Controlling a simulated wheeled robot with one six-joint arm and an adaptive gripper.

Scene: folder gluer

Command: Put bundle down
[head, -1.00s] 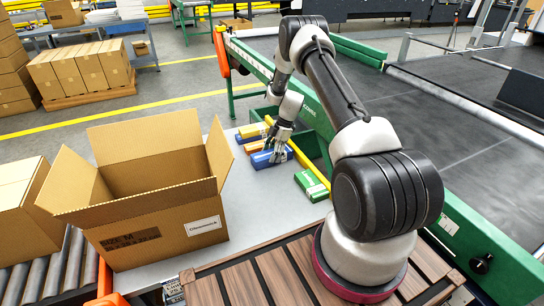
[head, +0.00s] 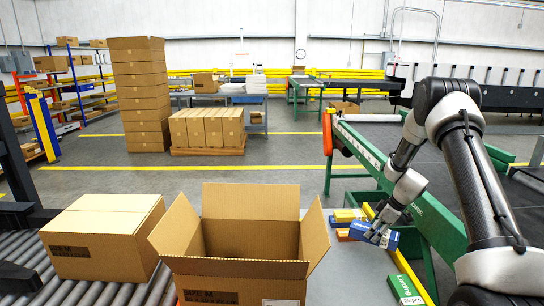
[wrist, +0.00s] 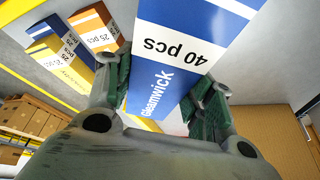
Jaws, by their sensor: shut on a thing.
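The bundle is a blue and white carton marked "Gleamwick 40 pcs" (wrist: 185,50) in the wrist view. My gripper (wrist: 160,100) is shut on it, with a finger on each side. In the head view my gripper (head: 381,234) holds the blue bundle (head: 370,235) over the grey table, right of the open cardboard box (head: 250,236). The bundle looks tilted. Its underside and any gap to the table cannot be judged. The open box has its flaps spread, and its inside floor is hidden.
Yellow-blue (head: 347,215) and orange (head: 345,235) cartons lie close behind the held bundle. A green carton (head: 405,289) lies in front, beside a yellow rail (head: 412,275). A closed box (head: 100,235) stands on rollers at left. Bare table shows between the open box and cartons.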

